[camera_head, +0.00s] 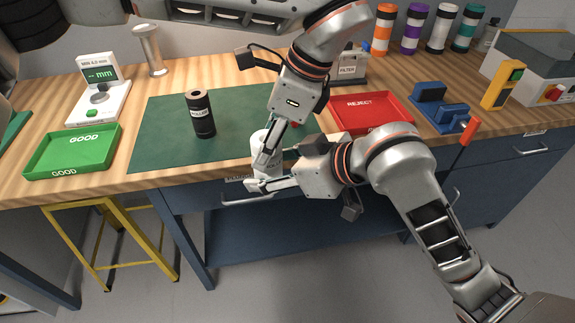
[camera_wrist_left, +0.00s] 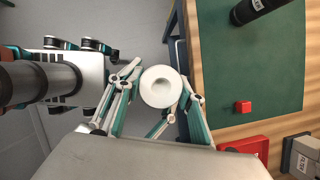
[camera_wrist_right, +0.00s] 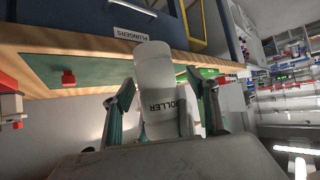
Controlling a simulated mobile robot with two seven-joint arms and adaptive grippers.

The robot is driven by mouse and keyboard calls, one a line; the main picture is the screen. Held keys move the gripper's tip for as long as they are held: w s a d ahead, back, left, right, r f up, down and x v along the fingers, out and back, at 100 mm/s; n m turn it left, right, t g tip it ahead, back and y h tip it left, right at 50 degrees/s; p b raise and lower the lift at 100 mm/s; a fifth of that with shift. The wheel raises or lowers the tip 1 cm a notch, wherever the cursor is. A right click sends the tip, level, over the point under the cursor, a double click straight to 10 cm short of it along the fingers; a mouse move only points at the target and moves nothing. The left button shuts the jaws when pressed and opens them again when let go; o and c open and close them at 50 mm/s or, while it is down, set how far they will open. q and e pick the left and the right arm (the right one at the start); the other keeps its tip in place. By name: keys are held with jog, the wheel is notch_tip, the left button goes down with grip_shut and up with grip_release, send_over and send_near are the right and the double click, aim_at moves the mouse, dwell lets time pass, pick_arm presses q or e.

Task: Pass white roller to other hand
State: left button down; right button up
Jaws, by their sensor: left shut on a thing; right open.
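The white roller (camera_head: 259,141) is held in the air just off the bench's front edge, partly hidden by the grippers in the head view. My left gripper (camera_head: 266,157) reaches down from above and is shut on it; the left wrist view shows the roller (camera_wrist_left: 160,86) end-on between the fingers. My right gripper (camera_head: 264,184) comes in from the right, low beside the roller, and is open. In the right wrist view the roller (camera_wrist_right: 160,92), with its ROLLER label, lies between the spread right fingers. Whether these touch it cannot be told.
A black roller (camera_head: 201,116) stands on the green mat (camera_head: 160,133). The green GOOD tray (camera_head: 72,150) is at the left, the red REJECT tray (camera_head: 368,109) at the right. A blue fixture (camera_head: 437,108) stands farther right. Open floor lies before the bench.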

jog(key=shift+x, duration=1)
jog(key=c, duration=1.4)
pick_arm(q)
jog(key=c, duration=1.2)
grip_release()
pick_arm(e)
jog(key=shift+c, duration=0.2)
